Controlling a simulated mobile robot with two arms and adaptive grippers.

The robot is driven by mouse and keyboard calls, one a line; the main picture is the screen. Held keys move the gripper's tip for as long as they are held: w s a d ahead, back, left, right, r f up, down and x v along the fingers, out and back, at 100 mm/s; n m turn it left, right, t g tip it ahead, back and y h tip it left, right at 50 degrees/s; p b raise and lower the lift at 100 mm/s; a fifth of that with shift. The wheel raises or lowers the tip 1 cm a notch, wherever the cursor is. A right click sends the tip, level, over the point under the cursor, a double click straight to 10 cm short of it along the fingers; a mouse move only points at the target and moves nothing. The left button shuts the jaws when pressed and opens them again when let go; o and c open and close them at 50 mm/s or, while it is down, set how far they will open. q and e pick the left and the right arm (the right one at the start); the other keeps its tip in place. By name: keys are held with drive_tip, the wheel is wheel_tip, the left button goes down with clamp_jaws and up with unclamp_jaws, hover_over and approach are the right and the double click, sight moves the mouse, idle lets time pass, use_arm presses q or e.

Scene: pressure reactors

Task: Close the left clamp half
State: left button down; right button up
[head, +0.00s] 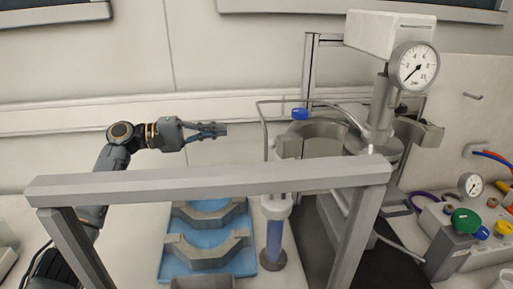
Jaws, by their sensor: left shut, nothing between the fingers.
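The reactor (376,145) stands at the right of centre, with a pressure gauge (414,67) on its head. A curved grey metal piece (318,129), which looks like the left clamp half, sits at the left of the reactor head, apparently swung out from it. A similar curved piece (419,131) shows at the right of the head. My left gripper (224,130) is shut and empty, pointing right, left of the left clamp half with a clear gap between them. My right gripper is not in view.
A grey frame bar (210,180) crosses the foreground. A blue tray (166,262) holds grey curved pieces (208,249). A thin bent pipe (264,125) and blue-handled valve (299,113) stand between my left gripper and the reactor. A valve panel (448,243) is at right.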

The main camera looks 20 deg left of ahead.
use_arm(q)
drive_tip(key=w+d+p, duration=0.1)
drive_tip(key=d+p, duration=0.4)
drive_tip(key=d, duration=0.6)
drive_tip(key=shift+w+d, duration=0.2)
drive_tip(key=shift+d, duration=0.1)
drive_tip(key=shift+d, duration=0.1)
